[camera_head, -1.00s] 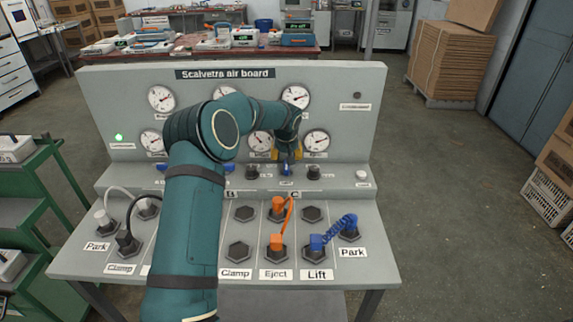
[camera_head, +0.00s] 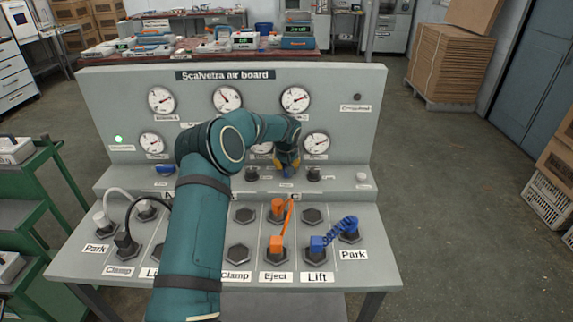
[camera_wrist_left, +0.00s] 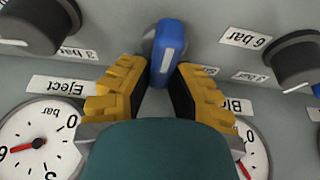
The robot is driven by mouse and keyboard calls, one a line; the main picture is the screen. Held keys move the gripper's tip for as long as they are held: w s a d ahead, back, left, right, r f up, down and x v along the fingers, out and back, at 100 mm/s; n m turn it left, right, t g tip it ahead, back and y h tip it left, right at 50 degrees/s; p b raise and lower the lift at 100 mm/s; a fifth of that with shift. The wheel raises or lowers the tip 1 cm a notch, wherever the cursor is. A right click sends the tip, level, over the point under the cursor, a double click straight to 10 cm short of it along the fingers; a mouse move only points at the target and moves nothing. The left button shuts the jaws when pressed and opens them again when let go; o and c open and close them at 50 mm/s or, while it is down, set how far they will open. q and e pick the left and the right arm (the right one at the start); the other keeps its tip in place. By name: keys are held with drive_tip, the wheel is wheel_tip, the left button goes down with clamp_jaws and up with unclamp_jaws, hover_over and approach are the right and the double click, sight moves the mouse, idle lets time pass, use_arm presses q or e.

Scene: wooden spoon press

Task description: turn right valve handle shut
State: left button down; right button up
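The right valve handle is a blue lever (camera_wrist_left: 165,50) with a pale stripe, on the grey panel between two dark round knobs in the left wrist view. It stands lengthwise up and down in that picture. My left gripper (camera_wrist_left: 160,72) has its yellow-and-black fingers spread, one on each side of the lever's near end, with gaps visible. In the head view my left gripper (camera_head: 286,168) is at the board's ledge and mostly hides this handle. Another blue handle (camera_head: 165,170) is farther left on the ledge. My right gripper is not in view.
Dark knobs (camera_head: 313,174) sit beside the handle, with gauges (camera_head: 316,143) above. Orange (camera_head: 283,230) and blue (camera_head: 340,230) hoses are plugged into the sloped board in front.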

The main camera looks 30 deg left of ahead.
use_arm(q)
drive_tip(key=shift+m, duration=0.3)
drive_tip(key=m+p, duration=0.1)
drive_tip(key=m+h+p, duration=0.1)
drive_tip(key=m, duration=0.1)
drive_tip(key=shift+d+m+t+h+p, duration=0.2)
drive_tip(key=shift+m+t+h+p, duration=0.1)
drive_tip(key=m, duration=0.1)
drive_tip(key=m+h+p, duration=0.1)
drive_tip(key=m, duration=0.1)
drive_tip(key=shift+d+m, duration=0.2)
drive_tip(key=shift+m, duration=0.1)
drive_tip(key=m, duration=0.1)
drive_tip(key=m+h, duration=0.1)
drive_tip(key=m, duration=0.1)
drive_tip(key=m+h, duration=0.1)
drive_tip(key=shift+d+f+m, duration=0.15)
drive_tip(key=shift+d+m, duration=0.15)
drive_tip(key=m, duration=0.2)
drive_tip(key=m+g+h, duration=0.1)
drive_tip(key=m+g, duration=0.1)
drive_tip(key=m, duration=0.1)
drive_tip(key=shift+s+d+m+h, duration=0.25)
drive_tip(key=shift+m+h, duration=0.05)
drive_tip(key=shift+h, duration=0.1)
drive_tip(key=c, duration=0.9)
unclamp_jaws()
drive_tip(key=shift+o, duration=0.2)
